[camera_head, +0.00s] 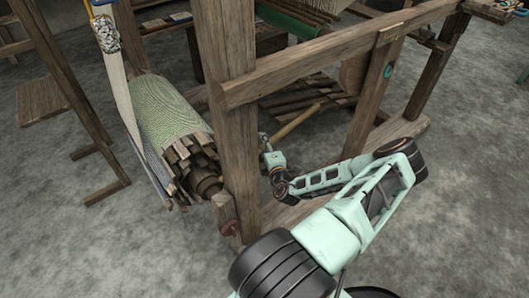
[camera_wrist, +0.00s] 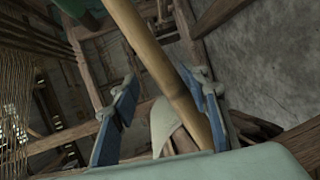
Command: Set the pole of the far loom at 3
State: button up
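A tan wooden pole (camera_head: 297,121) slants up and to the right from my gripper (camera_head: 266,146), behind the thick front post of a wooden loom (camera_head: 232,110). In the wrist view the pole (camera_wrist: 152,50) runs from the top down between the two blue-padded fingers of my gripper (camera_wrist: 162,88). The fingers stand wide apart. The pole lies nearer the right finger, and a gap shows on its left side. I cannot tell whether it touches the right finger. The pole's far end and any numbered settings cannot be made out.
A cloth roll (camera_head: 165,112) with wooden slats sits left of the post. A long beam (camera_head: 320,65) crosses above my arm, and a slanted post (camera_head: 372,95) with a green round mark stands to the right. More loom parts stand behind. Grey floor (camera_head: 470,180) is clear at right.

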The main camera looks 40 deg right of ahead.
jog(key=shift+r, duration=0.3)
